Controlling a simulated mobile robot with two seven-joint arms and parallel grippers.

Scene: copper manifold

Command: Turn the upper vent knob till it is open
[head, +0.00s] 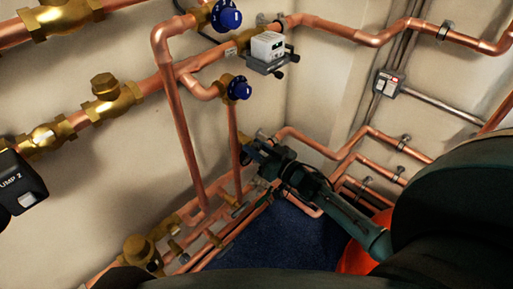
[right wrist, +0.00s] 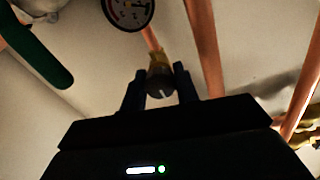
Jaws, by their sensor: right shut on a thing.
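In the right wrist view a small dark round knob (right wrist: 160,84) with a pale mark on its face sits on a brass fitting (right wrist: 158,58) at the end of a copper pipe; I take it for the upper vent knob. My right gripper (right wrist: 160,88) has one finger on each side of the knob and is shut on it. In the head view my right gripper (head: 256,153) is at the copper pipes near the wall corner, and its fingers hide the knob there. How far the knob is turned I cannot tell. My left gripper is not in view.
Blue handwheels (head: 238,88) (head: 227,15) and a grey-white box (head: 267,47) are on the pipes above. A round gauge (right wrist: 128,8) is above the knob. Copper pipes (head: 182,130) run close beside the gripper. Blue floor (head: 280,240) shows below.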

